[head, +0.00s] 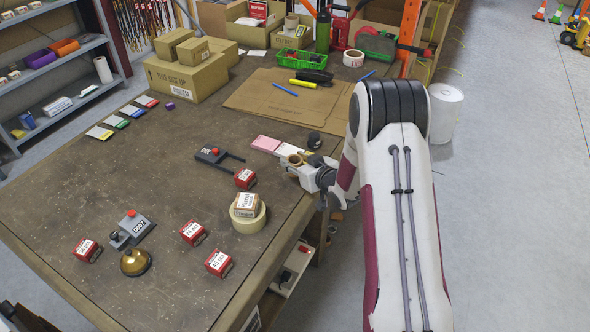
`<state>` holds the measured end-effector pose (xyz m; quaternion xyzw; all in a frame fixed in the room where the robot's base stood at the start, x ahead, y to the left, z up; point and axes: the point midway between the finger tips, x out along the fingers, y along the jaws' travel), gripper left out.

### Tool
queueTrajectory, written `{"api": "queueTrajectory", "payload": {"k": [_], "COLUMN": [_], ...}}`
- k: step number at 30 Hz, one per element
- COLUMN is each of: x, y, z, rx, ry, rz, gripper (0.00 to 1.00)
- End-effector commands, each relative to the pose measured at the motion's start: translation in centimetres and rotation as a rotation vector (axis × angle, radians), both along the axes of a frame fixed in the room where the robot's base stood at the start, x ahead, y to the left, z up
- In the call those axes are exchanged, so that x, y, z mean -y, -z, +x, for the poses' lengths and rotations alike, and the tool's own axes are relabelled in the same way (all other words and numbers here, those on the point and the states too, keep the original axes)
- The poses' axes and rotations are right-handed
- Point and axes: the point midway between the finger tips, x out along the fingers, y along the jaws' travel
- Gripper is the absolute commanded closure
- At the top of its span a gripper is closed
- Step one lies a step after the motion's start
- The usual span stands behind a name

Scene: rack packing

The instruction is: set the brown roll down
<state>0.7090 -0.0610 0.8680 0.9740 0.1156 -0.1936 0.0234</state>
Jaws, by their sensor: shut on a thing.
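My gripper (291,163) is at the table's right edge, at the end of my white and maroon arm. It is shut on the brown roll (295,159), a small ring partly hidden by the fingers. The roll is close to the pink and white pads and near the right edge of the brown table (160,230). From this view I cannot tell whether the roll touches the tabletop.
A cream tape roll (248,222) with a labelled box (246,203) on it stands near the right edge. Several red boxes (193,232), a brass bell (135,262) and a dark device (212,154) are spread around. The left middle of the table is clear.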

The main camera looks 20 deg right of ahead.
Motion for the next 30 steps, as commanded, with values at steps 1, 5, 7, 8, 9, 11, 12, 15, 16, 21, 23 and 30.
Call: {"api": "queueTrajectory", "payload": {"k": [1, 5, 7, 8, 9, 11, 12, 15, 16, 21, 23, 30], "x": [0.0, 0.0, 0.0, 0.0, 0.0, 0.0, 0.0, 0.0, 0.0, 0.0, 0.0, 0.0], "y": [0.0, -0.1, 0.0, 0.1, 0.2, 0.5, 0.8, 1.7, 2.0, 3.3, 3.6, 3.7], "z": [0.0, 0.0, 0.0, 0.0, 0.0, 0.0, 0.0, 0.0, 0.0, 0.0, 0.0, 0.0], "rx": [0.001, 0.001, 0.0, 0.0, 0.0, -0.001, -0.001, -0.002, -0.002, -0.001, -0.001, 0.0], "ry": [0.0, 0.0, 0.0, 0.0, 0.0, 0.0, 0.0, 0.001, 0.0, -0.001, 0.0, 0.0], "rz": [0.0, 0.0, 0.0, 0.0, 0.0, 0.001, 0.001, 0.001, 0.002, 0.0, 0.0, 0.0], "gripper": [0.87, 0.87, 0.87, 0.87, 0.87, 0.87, 0.87, 0.87, 0.87, 0.87, 0.87, 0.87]}}
